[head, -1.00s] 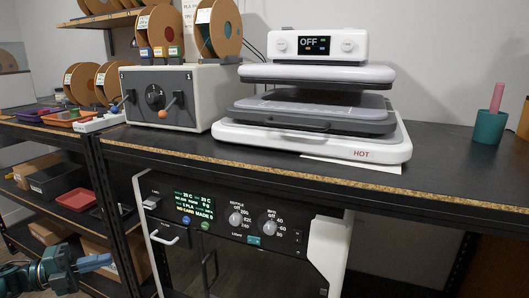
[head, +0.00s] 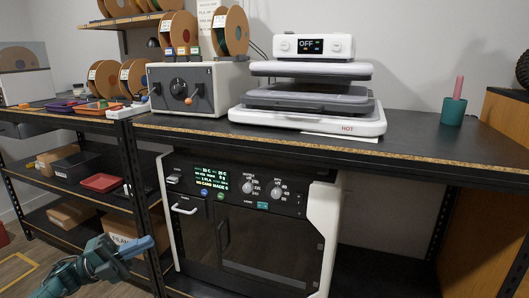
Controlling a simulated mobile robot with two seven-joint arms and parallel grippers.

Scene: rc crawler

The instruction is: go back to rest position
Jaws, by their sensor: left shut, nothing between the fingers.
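My left gripper (head: 139,247) shows at the lower left of the head view, on a teal arm that comes in from the left corner. Its blue fingers are together with nothing between them. It hangs low in front of the shelf rack, left of the machine under the bench, apart from everything around it. My right gripper is not in view.
A black workbench (head: 440,152) carries a heat press (head: 312,119) marked HOT, a grey box (head: 225,88) with knobs and a teal cup (head: 453,111). A machine with a control panel (head: 243,188) stands below. Shelves at left hold trays, including a red one (head: 101,182).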

